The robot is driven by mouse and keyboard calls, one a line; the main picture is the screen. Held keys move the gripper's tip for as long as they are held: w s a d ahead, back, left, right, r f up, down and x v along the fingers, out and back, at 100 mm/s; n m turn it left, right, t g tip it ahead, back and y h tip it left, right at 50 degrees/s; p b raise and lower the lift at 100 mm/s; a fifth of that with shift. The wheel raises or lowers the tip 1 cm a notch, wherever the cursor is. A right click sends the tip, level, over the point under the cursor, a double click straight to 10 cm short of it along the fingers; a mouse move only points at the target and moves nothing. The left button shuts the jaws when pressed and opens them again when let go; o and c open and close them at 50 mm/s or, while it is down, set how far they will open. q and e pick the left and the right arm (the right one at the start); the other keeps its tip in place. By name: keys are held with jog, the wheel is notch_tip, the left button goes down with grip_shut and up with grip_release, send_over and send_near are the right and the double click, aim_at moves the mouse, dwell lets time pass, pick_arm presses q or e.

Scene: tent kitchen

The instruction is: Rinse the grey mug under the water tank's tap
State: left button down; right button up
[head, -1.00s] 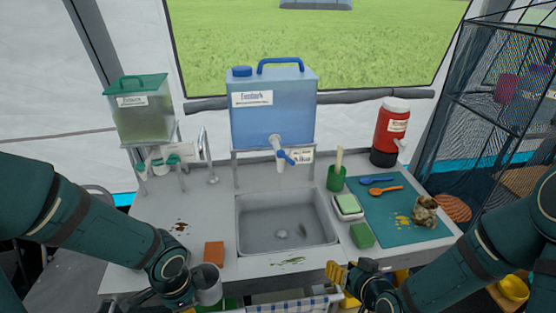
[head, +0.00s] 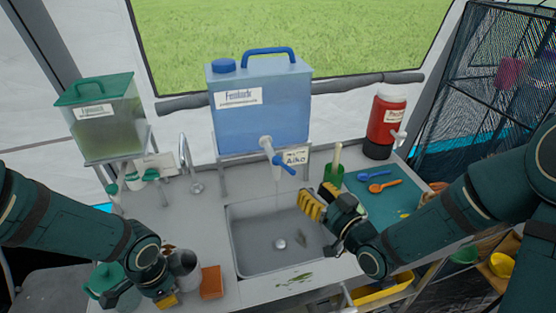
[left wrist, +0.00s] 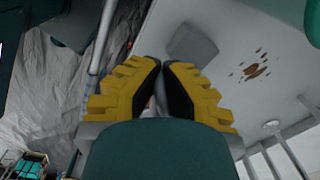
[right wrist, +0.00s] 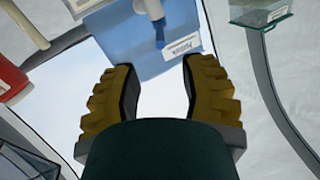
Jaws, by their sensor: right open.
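The grey mug (head: 184,266) is at my left gripper (head: 168,290), left of the sink, and partly hidden by the arm. In the left wrist view my left gripper's fingers (left wrist: 159,80) come close together at the tips; the mug's held part is hard to make out. The blue water tank (head: 260,105) stands on a rack behind the sink. Its tap (head: 274,150) has a blue lever and points down over the basin; a faint pale streak hangs below it. My right gripper (head: 318,205) is open and empty, over the sink's right side, below and right of the tap.
The sink (head: 255,262) is an open basin with a drain. A brick-red sponge (head: 211,283) lies beside the mug. A slim faucet (head: 187,165) stands behind left. A green holder (head: 333,172) and teal mat with spoons (head: 385,195) lie right. A red dispenser (head: 385,120) stands at the back.

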aim_at(280, 160)
jog(key=x, duration=1.2)
jog(key=shift+p, duration=0.35)
grip_shut()
